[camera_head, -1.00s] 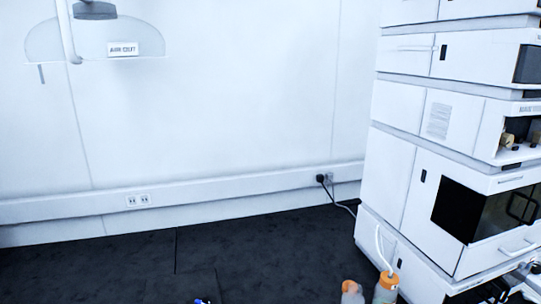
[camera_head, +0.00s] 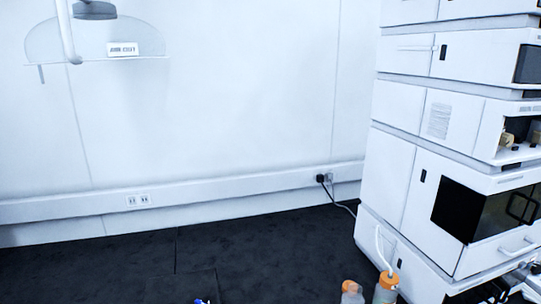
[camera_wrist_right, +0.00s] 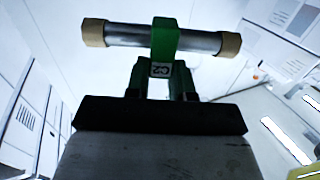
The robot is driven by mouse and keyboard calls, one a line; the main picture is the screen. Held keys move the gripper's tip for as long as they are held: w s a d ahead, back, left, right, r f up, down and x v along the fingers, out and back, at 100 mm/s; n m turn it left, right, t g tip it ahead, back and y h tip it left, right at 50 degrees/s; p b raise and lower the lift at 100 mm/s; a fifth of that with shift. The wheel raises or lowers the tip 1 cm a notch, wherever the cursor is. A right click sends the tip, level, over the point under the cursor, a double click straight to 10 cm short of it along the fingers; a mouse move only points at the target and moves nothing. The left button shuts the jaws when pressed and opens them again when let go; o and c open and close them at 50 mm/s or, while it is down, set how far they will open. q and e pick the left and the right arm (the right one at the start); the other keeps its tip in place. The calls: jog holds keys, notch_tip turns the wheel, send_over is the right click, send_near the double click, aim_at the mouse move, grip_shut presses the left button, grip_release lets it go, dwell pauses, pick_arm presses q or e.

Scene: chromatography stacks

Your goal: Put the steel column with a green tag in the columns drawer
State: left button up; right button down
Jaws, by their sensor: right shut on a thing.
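The steel column (camera_wrist_right: 203,43) shows in the right wrist view, a grey metal tube with tan end caps, lying crosswise. The columns drawer cannot be made out in either view.
A tall white chromatography stack (camera_head: 393,178) stands at the right of the head view. Two orange-capped bottles, one nearer the left (camera_head: 351,293) and one with a tube (camera_head: 386,290), stand before it. The dark bench top (camera_head: 110,270) is mostly clear. A cable (camera_head: 341,207) hangs at the wall.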

jog(key=s+f+m+t+h, duration=0.1)
jog(key=m+h, duration=0.1)
jog(key=h, duration=0.1)
jog(key=s+d+f+m+t+h, duration=0.1)
jog(key=s+m+h, duration=0.1)
jog(key=m+h, duration=0.1)
jog(key=s+f+m+t+h, duration=0.1)
jog(key=m+h, duration=0.1)
jog(key=h, duration=0.3)
jog(key=shift+s+d+f+m+t, duration=0.15)
jog(key=shift+d+f+m+t, duration=0.15)
jog(key=shift+t, duration=0.1)
jog(key=shift+f, duration=0.1)
